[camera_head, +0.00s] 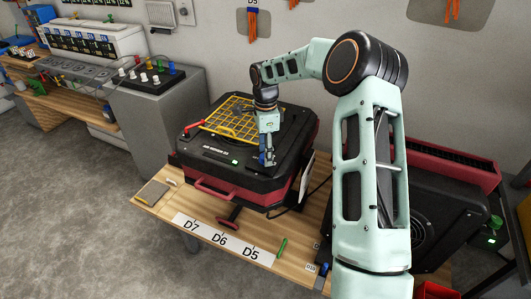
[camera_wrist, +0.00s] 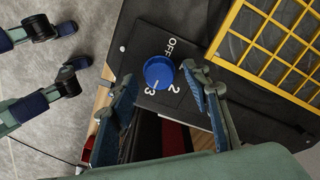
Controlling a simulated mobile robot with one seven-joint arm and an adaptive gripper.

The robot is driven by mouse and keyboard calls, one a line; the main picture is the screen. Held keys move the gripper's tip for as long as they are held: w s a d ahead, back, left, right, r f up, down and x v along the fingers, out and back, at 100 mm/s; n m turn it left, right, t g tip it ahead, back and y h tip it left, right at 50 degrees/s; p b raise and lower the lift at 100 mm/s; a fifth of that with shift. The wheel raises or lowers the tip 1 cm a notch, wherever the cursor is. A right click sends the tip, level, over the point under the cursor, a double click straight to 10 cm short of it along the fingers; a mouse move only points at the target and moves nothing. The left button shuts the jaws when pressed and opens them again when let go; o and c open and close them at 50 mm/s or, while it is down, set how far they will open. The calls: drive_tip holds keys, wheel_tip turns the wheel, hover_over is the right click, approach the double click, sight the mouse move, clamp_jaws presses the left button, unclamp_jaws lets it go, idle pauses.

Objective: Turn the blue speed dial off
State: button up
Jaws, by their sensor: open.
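The blue speed dial (camera_wrist: 158,72) sits on a black panel (camera_wrist: 150,38) marked OFF, 2 and 3. I cannot make out a pointer on the dial, so its setting is unclear. My gripper (camera_wrist: 160,78) is open, with one blue-padded finger to the left of the dial and one to the right. A gap seems to show on each side of the dial. In the head view, my gripper (camera_head: 267,157) points down over the right front part of the black and red machine (camera_head: 215,165). The dial cannot be told from the blue fingers there.
A yellow grid (camera_head: 228,117) lies on top of the machine, left of my gripper. A white panel (camera_head: 307,175) stands at the machine's right side. The wooden table (camera_head: 180,210) has labels D7, D6 and D5 and a green pen-like object (camera_head: 282,246) at its front.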

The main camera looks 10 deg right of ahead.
drive_tip(key=shift+f, duration=0.3)
drive_tip(key=c, duration=1.2)
drive_tip(key=shift+o, duration=0.2)
